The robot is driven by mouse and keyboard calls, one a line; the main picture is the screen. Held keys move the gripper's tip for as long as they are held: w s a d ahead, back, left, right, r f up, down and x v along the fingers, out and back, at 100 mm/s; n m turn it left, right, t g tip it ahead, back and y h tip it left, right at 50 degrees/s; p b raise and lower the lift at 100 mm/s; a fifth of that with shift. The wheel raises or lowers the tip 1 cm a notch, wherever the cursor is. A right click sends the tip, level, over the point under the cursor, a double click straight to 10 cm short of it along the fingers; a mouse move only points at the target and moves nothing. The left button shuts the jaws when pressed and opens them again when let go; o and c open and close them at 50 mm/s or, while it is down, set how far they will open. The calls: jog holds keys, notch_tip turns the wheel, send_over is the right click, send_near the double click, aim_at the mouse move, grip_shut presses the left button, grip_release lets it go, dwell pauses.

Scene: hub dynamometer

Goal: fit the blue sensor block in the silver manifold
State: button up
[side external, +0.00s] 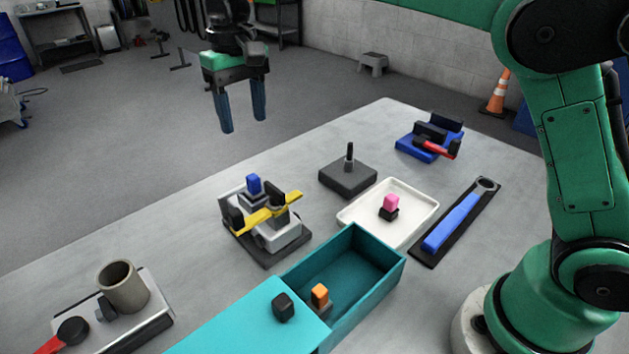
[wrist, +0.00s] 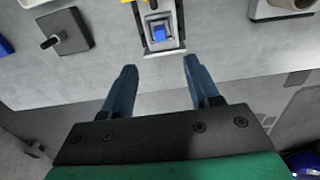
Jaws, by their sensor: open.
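The blue sensor block (side external: 254,184) stands upright at the back end of the silver manifold (side external: 281,238). In the wrist view the block (wrist: 158,33) sits within the manifold's light frame (wrist: 163,51); I cannot tell how deep it sits. A yellow bar (side external: 284,202) lies across the manifold's middle, in front of the block. My gripper (side external: 243,125) is open and empty, fingers pointing down, well above the table and apart from the block. In the wrist view the manifold shows just beyond and between my fingertips (wrist: 160,63).
A teal bin (side external: 375,268) holding an orange-topped block (side external: 319,295) stands in front. A white tray (side external: 418,226) holds a pink-topped block (side external: 391,202). A dark base with a peg (side external: 347,178), a blue clamp (side external: 418,148), a blue-handled wrench (side external: 452,221) and a cup fixture (side external: 123,287) stand around.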

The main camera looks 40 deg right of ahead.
jog(key=s+d+f+t, duration=0.3)
jog(key=s+d, duration=0.2)
jog(key=s, duration=0.2)
jog(key=s+d+f+t, duration=0.3)
jog(key=s+d+t, duration=0.1)
jog(key=s, duration=0.3)
jog(key=shift+s+d+f, duration=0.15)
jog(key=shift+d, duration=0.35)
